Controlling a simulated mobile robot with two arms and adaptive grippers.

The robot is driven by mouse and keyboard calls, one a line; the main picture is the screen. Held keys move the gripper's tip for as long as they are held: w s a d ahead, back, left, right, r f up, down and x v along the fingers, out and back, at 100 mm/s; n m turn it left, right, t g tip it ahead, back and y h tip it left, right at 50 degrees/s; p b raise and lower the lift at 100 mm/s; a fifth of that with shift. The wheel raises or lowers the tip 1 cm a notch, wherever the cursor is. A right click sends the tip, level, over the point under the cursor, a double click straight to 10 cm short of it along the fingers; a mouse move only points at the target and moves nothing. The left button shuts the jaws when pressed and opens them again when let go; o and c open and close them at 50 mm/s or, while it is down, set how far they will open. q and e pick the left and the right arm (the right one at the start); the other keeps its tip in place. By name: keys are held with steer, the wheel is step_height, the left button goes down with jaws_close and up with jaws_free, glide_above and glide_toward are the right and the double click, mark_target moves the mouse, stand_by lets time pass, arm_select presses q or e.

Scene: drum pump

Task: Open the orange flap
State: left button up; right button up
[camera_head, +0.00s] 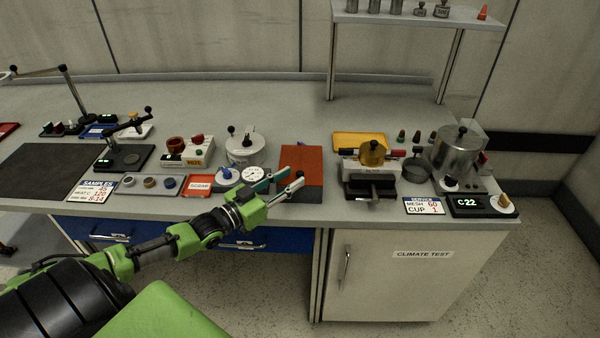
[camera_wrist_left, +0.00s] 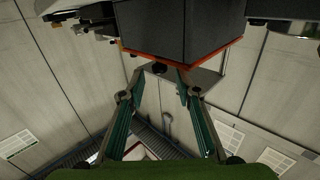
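The orange flap (camera_head: 302,158) is a flat panel lying on top of a dark box (camera_head: 308,195) near the front edge of the bench, and it looks closed. In the left wrist view, the flap's orange edge (camera_wrist_left: 215,53) shows as a thin strip along the dark box (camera_wrist_left: 185,27). My left gripper (camera_head: 294,178) is at the flap's front part, with its fingers apart. In the left wrist view, the left gripper (camera_wrist_left: 159,77) has a small dark knob (camera_wrist_left: 158,68) between its fingertips; whether they touch it I cannot tell. My right gripper is out of view.
A dial gauge (camera_head: 254,175) and a white round pot (camera_head: 244,148) stand left of the box. A black and brass device (camera_head: 370,172) stands to the right, with a yellow tray (camera_head: 360,141) behind it.

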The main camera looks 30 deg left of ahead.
mark_target(297, 174)
arm_select(q)
steer(key=shift+x, duration=2.15)
jaws_close()
